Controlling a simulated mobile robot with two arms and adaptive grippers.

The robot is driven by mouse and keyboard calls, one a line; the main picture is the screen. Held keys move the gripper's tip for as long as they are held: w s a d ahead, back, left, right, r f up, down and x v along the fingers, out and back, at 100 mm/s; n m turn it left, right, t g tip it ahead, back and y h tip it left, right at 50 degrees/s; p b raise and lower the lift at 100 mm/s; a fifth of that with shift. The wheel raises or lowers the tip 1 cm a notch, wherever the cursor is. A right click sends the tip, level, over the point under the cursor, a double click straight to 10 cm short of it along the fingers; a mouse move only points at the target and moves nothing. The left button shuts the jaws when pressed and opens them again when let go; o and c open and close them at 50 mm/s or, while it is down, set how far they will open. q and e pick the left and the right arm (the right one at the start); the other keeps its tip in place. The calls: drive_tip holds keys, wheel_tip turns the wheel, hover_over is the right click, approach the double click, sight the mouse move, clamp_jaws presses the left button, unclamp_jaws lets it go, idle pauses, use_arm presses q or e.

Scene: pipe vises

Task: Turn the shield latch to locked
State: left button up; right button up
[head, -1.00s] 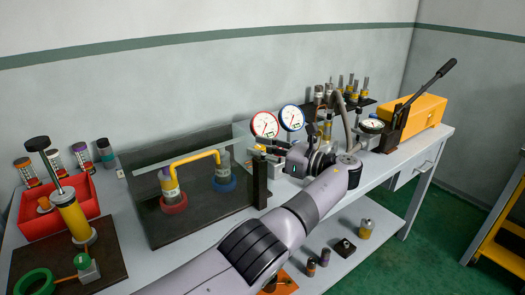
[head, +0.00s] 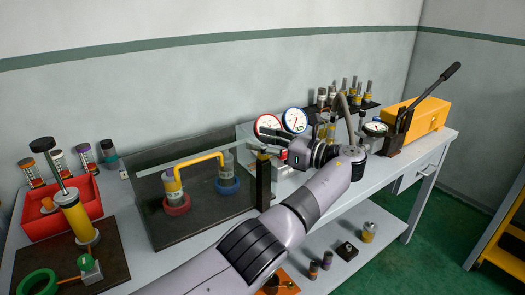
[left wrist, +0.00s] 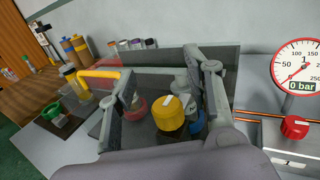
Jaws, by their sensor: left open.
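The shield latch appears as a yellow knob (left wrist: 169,112) on a black post (head: 263,188) at the right end of the clear shield (head: 185,150). My left gripper (head: 273,155) is beside the top of the post in the head view. It is open, and in the left wrist view its two fingers (left wrist: 168,92) stand on either side of the yellow knob, with a gap visible. I cannot tell whether either finger touches the knob. My right gripper is not in view.
Behind the shield stand a yellow pipe (head: 200,158) and red and blue ringed vises. Two gauges (head: 294,120) stand behind my left gripper. A red knob (left wrist: 295,127) is at the right in the wrist view. A red bin (head: 60,222) sits at the left.

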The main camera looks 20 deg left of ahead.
use_arm(q)
wheel_tip(320, 180, up, 7)
drive_tip(key=shift+a+f, duration=0.1)
drive_tip(key=shift+a, duration=0.05)
idle(0.4)
